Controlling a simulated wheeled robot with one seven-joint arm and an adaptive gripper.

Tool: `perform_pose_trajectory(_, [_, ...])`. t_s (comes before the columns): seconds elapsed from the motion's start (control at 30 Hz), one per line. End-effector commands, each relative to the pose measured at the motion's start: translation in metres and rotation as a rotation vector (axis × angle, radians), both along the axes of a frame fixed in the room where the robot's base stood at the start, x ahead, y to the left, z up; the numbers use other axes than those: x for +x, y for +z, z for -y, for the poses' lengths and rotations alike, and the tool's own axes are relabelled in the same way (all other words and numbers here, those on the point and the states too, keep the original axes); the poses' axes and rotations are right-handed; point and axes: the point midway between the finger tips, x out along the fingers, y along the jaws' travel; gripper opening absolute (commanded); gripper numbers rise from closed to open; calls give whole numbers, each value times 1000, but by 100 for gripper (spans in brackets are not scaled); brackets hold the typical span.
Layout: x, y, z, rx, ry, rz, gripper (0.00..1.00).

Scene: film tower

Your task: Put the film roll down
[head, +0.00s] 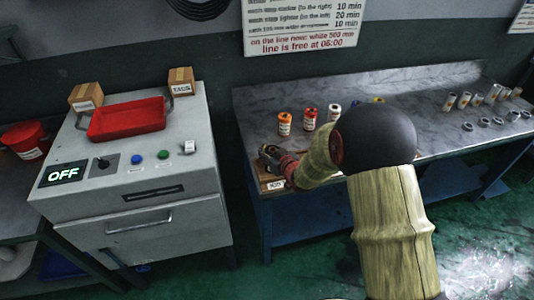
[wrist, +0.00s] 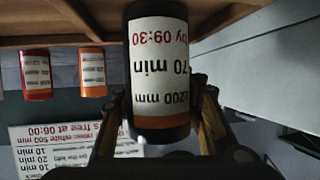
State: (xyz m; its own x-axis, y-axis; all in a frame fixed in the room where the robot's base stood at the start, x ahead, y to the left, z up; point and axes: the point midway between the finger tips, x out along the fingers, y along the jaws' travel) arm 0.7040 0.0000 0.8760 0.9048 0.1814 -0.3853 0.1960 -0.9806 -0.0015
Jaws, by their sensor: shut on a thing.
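The film roll (wrist: 160,70) is a dark cylinder with a white label reading 1200 mm, 70 min, by 09:30, and an orange-brown band. In the wrist view, which looks upside down, my gripper (wrist: 160,125) is shut on it, one finger on each side. In the head view my gripper (head: 272,158) is low over a small wooden tray (head: 268,183) at the bench's left front corner. The roll is mostly hidden there by the gripper. A wooden surface (wrist: 65,33) lies close to the roll's end; I cannot tell whether they touch.
An orange roll (head: 285,124), a red roll (head: 310,119) and a white roll (head: 335,113) stand on the bench (head: 250,100) behind my gripper. More canisters (head: 465,100) stand far right. Left is a grey machine (head: 150,215) with a red tray (head: 127,119) on top.

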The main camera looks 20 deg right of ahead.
Motion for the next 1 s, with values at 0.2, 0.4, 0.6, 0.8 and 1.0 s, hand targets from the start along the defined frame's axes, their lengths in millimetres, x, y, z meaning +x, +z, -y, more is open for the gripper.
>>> perform_pose_trajectory(0.2, [1, 2, 0, 0, 0, 4, 0])
perform_pose_trajectory(0.4, [0, -2, 0, -1, 0, 2, 32])
perform_pose_trajectory(0.6, [0, -2, 0, -1, 0, 2, 44])
perform_pose_trajectory(0.8, [0, -2, 0, -1, 0, 2, 55])
perform_pose_trajectory(1.0, [0, -2, 0, -1, 0, 2, 58])
